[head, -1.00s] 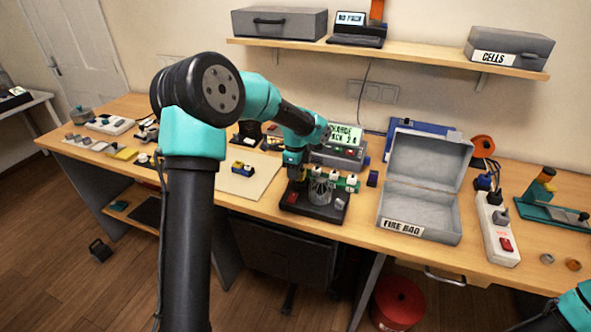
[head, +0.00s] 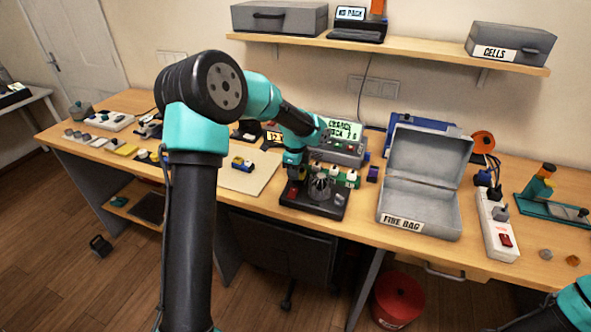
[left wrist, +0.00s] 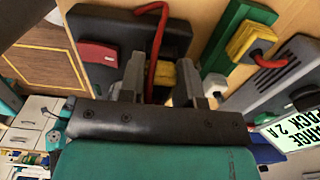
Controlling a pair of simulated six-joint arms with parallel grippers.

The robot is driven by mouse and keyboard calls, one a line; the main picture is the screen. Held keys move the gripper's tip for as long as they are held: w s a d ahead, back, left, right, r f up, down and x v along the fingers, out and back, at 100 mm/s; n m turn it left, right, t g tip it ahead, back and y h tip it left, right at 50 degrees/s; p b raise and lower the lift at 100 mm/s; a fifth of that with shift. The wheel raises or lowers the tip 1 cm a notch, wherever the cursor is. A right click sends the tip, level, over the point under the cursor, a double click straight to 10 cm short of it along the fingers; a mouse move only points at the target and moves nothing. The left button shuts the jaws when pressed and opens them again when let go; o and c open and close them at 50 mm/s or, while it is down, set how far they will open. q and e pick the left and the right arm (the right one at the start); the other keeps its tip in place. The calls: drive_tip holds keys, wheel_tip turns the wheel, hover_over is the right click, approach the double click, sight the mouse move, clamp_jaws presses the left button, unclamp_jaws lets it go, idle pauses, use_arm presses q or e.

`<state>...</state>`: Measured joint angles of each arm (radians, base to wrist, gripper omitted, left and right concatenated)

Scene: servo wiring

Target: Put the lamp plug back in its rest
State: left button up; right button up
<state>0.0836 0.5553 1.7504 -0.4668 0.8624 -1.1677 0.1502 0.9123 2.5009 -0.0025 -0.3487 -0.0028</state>
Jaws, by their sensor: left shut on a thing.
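My left gripper (left wrist: 160,85) is shut on a yellow plug (left wrist: 165,74) with a thick red lead, in the left wrist view. The plug is at the edge of a black base (left wrist: 135,28) that has a red switch (left wrist: 97,52); I cannot tell whether it touches the base. In the head view the left gripper (head: 292,172) is low over this base (head: 312,203), beside a grey lamp-like part (head: 319,187); the plug is hidden there. A green strip (left wrist: 226,38) beside the base carries another yellow plug (left wrist: 250,42). My right gripper is out of view.
Behind the base stands a grey charger with a lit screen (head: 343,131). An open grey box labelled FIRE BAG (head: 430,221) is to the right, then a white power strip (head: 496,238).

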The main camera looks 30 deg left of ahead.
use_arm(q)
drive_tip(key=o, duration=1)
wheel_tip(320, 180, up, 17)
drive_tip(key=shift+r, duration=0.2)
drive_tip(key=shift+f, duration=0.1)
idle(0.7)
